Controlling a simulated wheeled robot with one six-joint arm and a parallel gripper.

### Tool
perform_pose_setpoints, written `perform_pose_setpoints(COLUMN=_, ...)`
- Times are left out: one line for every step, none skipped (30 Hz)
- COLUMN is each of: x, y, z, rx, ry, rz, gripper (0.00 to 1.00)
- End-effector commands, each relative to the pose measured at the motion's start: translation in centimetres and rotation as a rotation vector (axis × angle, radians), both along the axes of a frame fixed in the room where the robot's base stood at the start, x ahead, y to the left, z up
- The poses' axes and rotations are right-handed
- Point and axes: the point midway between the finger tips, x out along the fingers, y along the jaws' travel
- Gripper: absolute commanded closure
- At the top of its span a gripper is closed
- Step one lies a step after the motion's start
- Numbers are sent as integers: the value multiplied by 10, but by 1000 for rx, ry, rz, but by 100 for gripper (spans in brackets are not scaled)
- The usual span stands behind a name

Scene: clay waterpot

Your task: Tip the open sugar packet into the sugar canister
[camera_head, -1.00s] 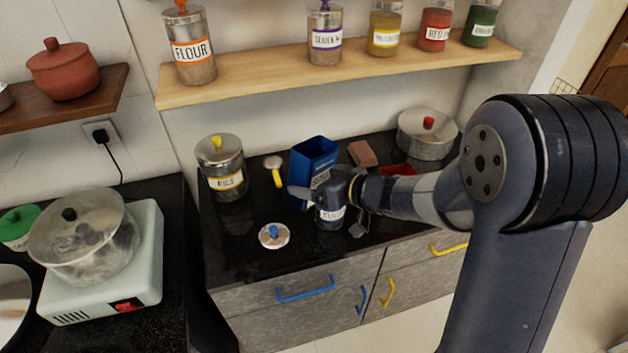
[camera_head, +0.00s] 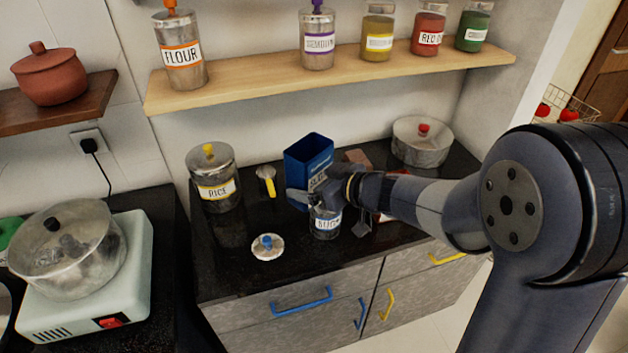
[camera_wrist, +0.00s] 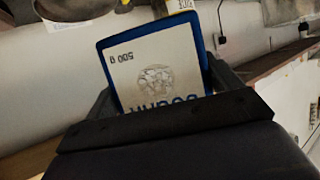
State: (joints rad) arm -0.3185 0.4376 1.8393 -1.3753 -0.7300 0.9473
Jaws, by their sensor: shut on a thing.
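The sugar packet (camera_head: 305,163) is a blue, open-topped box, roughly upright in the head view. My gripper (camera_head: 324,188) is shut on it from the right. In the wrist view the packet (camera_wrist: 157,75) shows a white label, upside down, between the jaws. The sugar canister (camera_head: 326,222) is a clear jar with a partly hidden label and stands on the black counter, just in front of and below the packet. My gripper hides its top. A lid with a blue knob (camera_head: 267,246) lies on the counter left of the canister.
The rice canister (camera_head: 212,180) and a yellow-handled scoop (camera_head: 267,180) stand to the left. A shelf of jars (camera_head: 330,78) hangs above. The counter's front left is clear.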

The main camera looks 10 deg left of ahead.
Motion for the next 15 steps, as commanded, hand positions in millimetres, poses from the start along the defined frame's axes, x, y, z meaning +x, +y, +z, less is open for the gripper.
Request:
perform_pose_setpoints(x=0, y=0, z=9, rx=2, ry=-1, rz=0, gripper=50)
perform_pose_setpoints(x=0, y=0, z=12, rx=2, ry=-1, rz=0, gripper=50)
perform_pose_setpoints(x=0, y=0, z=16, rx=2, ry=-1, rz=0, gripper=50)
perform_pose_setpoints(x=0, y=0, z=19, rx=2, ry=-1, rz=0, gripper=50)
perform_pose_setpoints(x=0, y=0, z=21, rx=2, ry=-1, rz=0, gripper=50)
perform_pose_setpoints(x=0, y=0, z=25, rx=1, ry=0, rz=0, gripper=50)
perform_pose_setpoints(x=0, y=0, z=27, rx=1, ry=0, rz=0, gripper=50)
perform_pose_setpoints(x=0, y=0, z=30, rx=1, ry=0, rz=0, gripper=50)
perform_pose_setpoints(x=0, y=0, z=33, rx=1, ry=0, rz=0, gripper=50)
perform_pose_setpoints(x=0, y=0, z=36, rx=1, ry=0, rz=0, gripper=50)
perform_pose_setpoints(x=0, y=0, z=38, rx=1, ry=0, rz=0, gripper=50)
perform_pose_setpoints(x=0, y=0, z=42, rx=1, ry=0, rz=0, gripper=50)
perform_pose_setpoints(x=0, y=0, z=44, rx=1, ry=0, rz=0, gripper=50)
perform_pose_setpoints(x=0, y=0, z=46, rx=1, ry=0, rz=0, gripper=50)
perform_pose_setpoints(x=0, y=0, z=47, rx=1, ry=0, rz=0, gripper=50)
